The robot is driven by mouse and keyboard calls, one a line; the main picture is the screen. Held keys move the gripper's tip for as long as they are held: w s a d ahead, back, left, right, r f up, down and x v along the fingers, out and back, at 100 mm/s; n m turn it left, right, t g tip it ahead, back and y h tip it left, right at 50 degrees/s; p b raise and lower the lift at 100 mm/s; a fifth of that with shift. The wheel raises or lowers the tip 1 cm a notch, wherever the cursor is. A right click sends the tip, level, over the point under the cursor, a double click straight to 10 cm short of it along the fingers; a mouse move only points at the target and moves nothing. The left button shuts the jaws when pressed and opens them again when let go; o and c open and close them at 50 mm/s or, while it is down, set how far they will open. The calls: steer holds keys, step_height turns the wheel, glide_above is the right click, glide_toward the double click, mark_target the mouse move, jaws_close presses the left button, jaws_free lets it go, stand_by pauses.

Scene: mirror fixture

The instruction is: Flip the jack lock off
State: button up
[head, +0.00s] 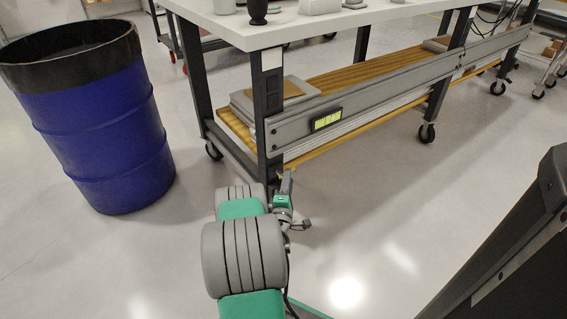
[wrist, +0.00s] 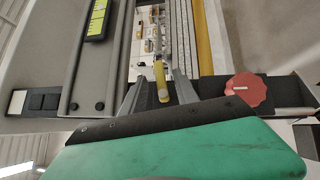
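A yellow lever end (wrist: 160,82) shows in the wrist view, in front of the dark table leg. I cannot tell for sure that it is the jack lock. My gripper (wrist: 158,92) is open, with one grey finger on each side of the lever; I cannot tell whether either finger touches it. A red, many-sided knob (wrist: 246,92) sits on the leg to the right of the fingers. In the head view my gripper (head: 294,204) is low by the near leg of the workbench (head: 268,125). Neither the lever nor the knob can be made out there.
The workbench has a grey side rail (head: 380,108) with a yellow-green display (head: 327,119) and a wooden lower shelf (head: 345,80). A blue drum (head: 105,135) stands at the left. A dark sloped panel (head: 515,250) fills the lower right. The floor between is clear.

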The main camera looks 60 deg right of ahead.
mark_target(292, 168)
steer(key=shift+s+p+x, duration=0.15)
steer(key=shift+p+x, duration=0.05)
steer(key=shift+x, duration=1.7)
steer(key=shift+s+p+x, duration=0.15)
steer(key=shift+x, duration=1.8)
steer(key=shift+d, duration=0.1)
steer(key=shift+c, duration=0.5)
jaws_close()
